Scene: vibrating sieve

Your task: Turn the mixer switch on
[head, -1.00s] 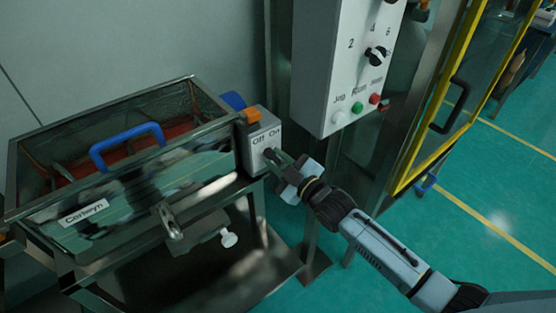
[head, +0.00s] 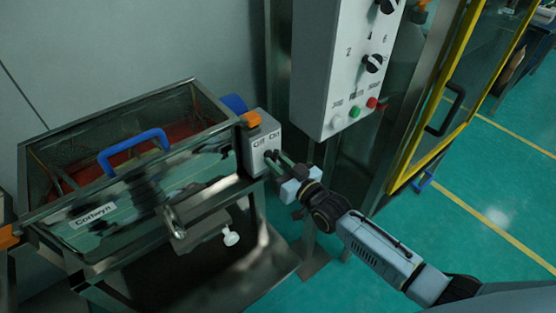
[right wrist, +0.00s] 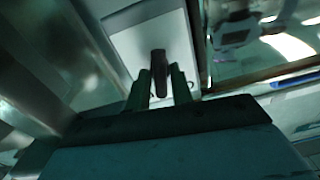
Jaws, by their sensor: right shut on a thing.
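The Off/On switch box (head: 262,138) is a small light-grey box at the right front corner of the sieve machine. It also fills the upper middle of the right wrist view (right wrist: 135,38). The dark switch knob (right wrist: 158,68) sticks out of its face, between my right gripper's fingers. My right gripper (head: 279,160) reaches the box from the right in the head view and is shut on the knob. In the wrist view its fingers (right wrist: 159,88) stand on both sides of the knob. Which label the knob points to is hidden. My left gripper is not in view.
The glass-sided sieve tank (head: 120,185) with a blue handle (head: 133,150) stands left of the switch box. A white control panel (head: 345,75) with knobs and buttons hangs above my right arm. A yellow-framed door (head: 440,110) is at right. Green floor (head: 480,230) is open beyond.

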